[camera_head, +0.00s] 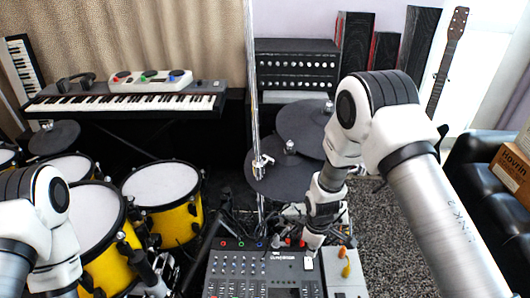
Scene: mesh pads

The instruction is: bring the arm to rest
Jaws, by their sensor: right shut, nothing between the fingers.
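My right arm comes in from the lower right, bends at a high elbow and reaches down to the middle. My right gripper (311,250) is at its lower end, over the back edge of a dark grey mixer (236,270). It is small and partly lost against the clutter, and it looks shut with nothing held. I cannot tell whether it touches the mixer. My left arm shows at the lower left, folded, with its gripper out of view.
A yellow drum set (170,228) stands at left, with a keyboard (120,103) behind it. Dark round pads (273,182) and a metal stand pole (251,75) are near my right arm. A grey box with yellow knobs (340,285) adjoins the mixer. A black sofa (475,195) holds a carton (512,170).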

